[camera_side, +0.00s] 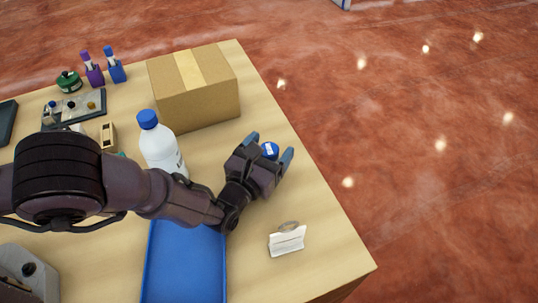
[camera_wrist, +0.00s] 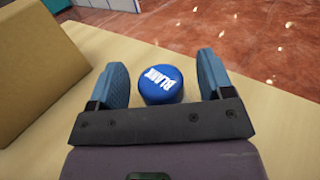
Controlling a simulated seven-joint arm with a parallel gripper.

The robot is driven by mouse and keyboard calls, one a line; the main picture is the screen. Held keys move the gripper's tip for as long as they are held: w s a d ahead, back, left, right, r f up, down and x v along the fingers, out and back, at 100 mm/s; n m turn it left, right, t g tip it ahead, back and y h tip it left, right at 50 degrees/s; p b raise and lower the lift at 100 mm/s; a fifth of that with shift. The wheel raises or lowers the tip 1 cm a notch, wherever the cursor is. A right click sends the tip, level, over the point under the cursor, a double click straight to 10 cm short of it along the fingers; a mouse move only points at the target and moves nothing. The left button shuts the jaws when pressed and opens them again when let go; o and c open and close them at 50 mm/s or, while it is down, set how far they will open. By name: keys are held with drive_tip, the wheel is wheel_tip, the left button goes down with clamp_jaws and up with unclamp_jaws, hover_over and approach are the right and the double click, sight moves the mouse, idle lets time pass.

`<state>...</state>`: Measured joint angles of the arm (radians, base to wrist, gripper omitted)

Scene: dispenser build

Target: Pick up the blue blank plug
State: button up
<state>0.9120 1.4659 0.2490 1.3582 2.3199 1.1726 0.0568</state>
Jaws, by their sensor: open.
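The blue blank plug is a short round blue piece with white "BLANK" lettering on its top. In the wrist view the plug (camera_wrist: 161,84) stands on the wooden table between the two open fingers of my gripper (camera_wrist: 162,82), nearer the left finger, with a gap on the right. In the side view the plug (camera_side: 270,150) shows between the blue fingertips of my gripper (camera_side: 269,149), partly hidden by the hand. My gripper is open and holds nothing.
A cardboard box (camera_side: 195,93) stands behind my gripper. A white bottle with a blue cap (camera_side: 160,142) and a blue tray (camera_side: 185,262) are to its left. The table's right edge is close by.

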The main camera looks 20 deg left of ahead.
drive_tip(key=c, duration=1.1)
drive_tip(key=shift+r, duration=0.1)
